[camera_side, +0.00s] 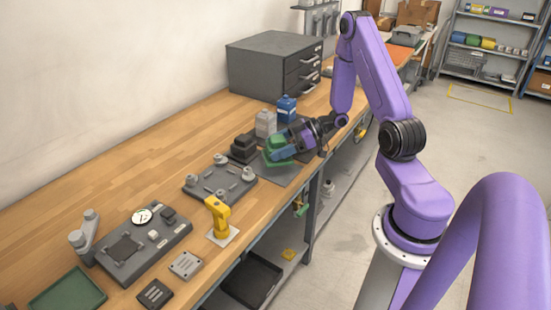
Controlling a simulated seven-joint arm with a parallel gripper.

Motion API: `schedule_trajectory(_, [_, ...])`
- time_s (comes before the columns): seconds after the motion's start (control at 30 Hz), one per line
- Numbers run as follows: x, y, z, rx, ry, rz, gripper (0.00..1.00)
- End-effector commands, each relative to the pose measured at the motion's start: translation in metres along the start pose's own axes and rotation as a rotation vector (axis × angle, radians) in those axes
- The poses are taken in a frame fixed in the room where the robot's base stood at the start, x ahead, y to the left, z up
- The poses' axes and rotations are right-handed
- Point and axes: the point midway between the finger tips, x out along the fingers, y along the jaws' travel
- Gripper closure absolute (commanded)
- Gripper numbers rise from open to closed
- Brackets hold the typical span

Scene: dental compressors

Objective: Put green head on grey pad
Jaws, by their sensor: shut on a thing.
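The green head (275,149) is a chunky green block in the middle of the view. My gripper (289,142) is shut on it from the right, and its fingers partly cover it. The grey pad (288,176) is a flat, dark grey mat near the front edge of the bench, below the green head. The head appears to be over the pad's back part; whether it touches the pad or hangs just above it, I cannot tell.
Black blocks (243,147) stand left of the head. Grey (265,124) and blue (286,108) bottles stand behind it. A drawer cabinet (262,68) stands behind.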

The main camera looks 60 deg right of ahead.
Motion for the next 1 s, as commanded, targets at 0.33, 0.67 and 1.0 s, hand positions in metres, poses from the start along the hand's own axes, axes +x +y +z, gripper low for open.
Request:
schedule_trajectory(0.33, [0.010, 0.000, 0.023, 0.002, 0.002, -0.001, 0.83])
schedule_trajectory(0.67, [0.016, 0.000, 0.037, -0.002, 0.003, 0.001, 0.83])
schedule_trajectory(1.0, [0.017, 0.000, 0.041, -0.001, 0.000, 0.001, 0.18])
